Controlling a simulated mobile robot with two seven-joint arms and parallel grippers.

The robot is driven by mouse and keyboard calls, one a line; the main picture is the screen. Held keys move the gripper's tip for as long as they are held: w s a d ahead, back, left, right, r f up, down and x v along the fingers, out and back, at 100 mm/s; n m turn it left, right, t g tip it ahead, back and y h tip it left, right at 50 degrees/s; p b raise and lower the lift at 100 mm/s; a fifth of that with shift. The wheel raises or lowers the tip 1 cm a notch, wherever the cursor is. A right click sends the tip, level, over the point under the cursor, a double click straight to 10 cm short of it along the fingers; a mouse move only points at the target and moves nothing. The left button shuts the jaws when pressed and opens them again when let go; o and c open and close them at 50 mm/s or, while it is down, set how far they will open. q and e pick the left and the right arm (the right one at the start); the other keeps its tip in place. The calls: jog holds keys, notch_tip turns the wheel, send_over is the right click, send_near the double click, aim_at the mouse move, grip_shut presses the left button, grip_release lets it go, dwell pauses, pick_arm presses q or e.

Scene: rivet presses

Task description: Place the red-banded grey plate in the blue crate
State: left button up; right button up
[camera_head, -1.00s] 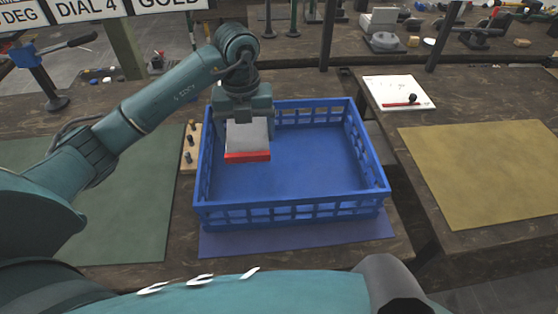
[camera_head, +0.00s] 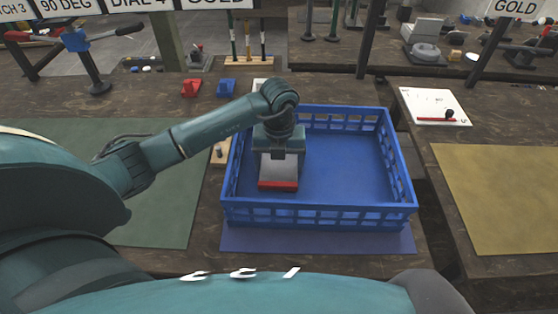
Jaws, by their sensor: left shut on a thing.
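The grey plate (camera_head: 279,171) with a red band along its lower edge shows inside the outline of the blue crate (camera_head: 319,215), toward its left side. My left gripper (camera_head: 279,155) points down and is shut on the plate's upper part. The plate hangs within the crate's walls; I cannot tell whether it touches the crate floor. The rest of the crate's floor is bare. My right gripper is not in view.
The crate stands on a purple mat (camera_head: 320,239). A green mat (camera_head: 160,230) lies left, a yellow mat (camera_head: 500,190) right across a gap. A white board (camera_head: 432,102), a red block (camera_head: 191,88) and a blue block (camera_head: 227,88) lie beyond.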

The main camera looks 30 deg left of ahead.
aim_at(279, 166)
pick_arm(q)
jog(key=o, duration=1)
jog(key=shift+f, duration=0.15)
jog(key=shift+c, duration=0.2)
jog(key=o, duration=0.4)
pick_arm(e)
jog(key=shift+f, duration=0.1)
pick_arm(q)
jog(key=shift+r, duration=0.65)
notch_tip(279, 166, up, 11)
jog(key=shift+b, duration=0.45)
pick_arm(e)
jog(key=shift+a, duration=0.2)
